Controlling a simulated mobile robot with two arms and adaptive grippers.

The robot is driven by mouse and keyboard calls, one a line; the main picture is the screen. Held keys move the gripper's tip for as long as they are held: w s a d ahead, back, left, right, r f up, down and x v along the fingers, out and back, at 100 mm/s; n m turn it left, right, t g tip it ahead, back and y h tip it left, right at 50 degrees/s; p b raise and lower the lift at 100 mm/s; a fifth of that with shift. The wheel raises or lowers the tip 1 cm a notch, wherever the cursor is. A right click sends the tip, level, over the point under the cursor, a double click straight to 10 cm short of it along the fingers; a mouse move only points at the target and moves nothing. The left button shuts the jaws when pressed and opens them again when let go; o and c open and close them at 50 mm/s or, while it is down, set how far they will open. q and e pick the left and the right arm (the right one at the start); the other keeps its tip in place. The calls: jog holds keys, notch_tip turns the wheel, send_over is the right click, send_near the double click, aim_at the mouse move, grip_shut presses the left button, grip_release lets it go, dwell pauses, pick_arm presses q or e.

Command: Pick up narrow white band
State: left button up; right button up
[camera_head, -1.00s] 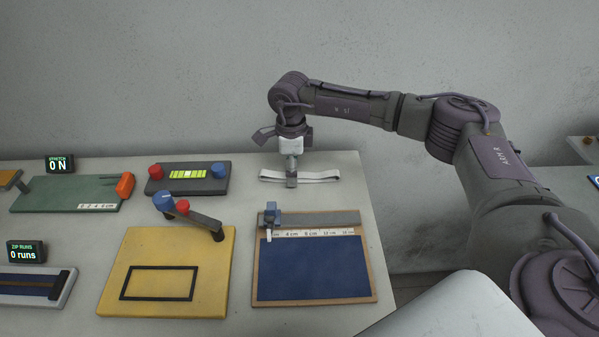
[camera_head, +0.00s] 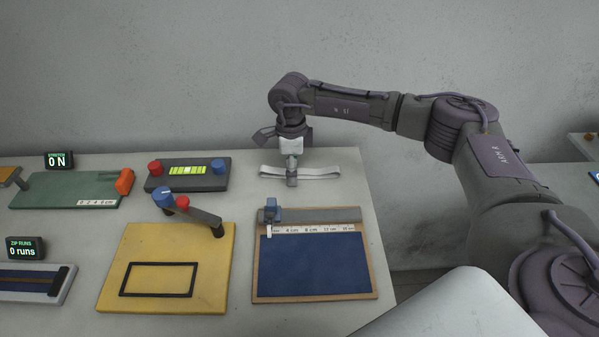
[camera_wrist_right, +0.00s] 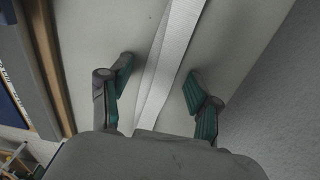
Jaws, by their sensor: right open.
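The narrow white band (camera_head: 322,173) lies along the far part of the grey table as a long, thin loop, near the wall. My right gripper (camera_head: 291,180) points down at its middle and hides a short part of it. In the right wrist view the band (camera_wrist_right: 176,48) passes between the two spread green-padded fingers of my right gripper (camera_wrist_right: 159,72), with a gap on each side. The right gripper is open and holds nothing. My left gripper is not in view.
In front of the band is a blue board (camera_head: 315,267) with a ruler and slider. A yellow board (camera_head: 210,290) with a lever and a dark box with knobs (camera_head: 187,184) stand to the left. The table's right edge is close by.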

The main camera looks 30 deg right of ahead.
jog(key=shift+s, duration=0.1)
grip_shut()
jog(key=shift+r, duration=0.1)
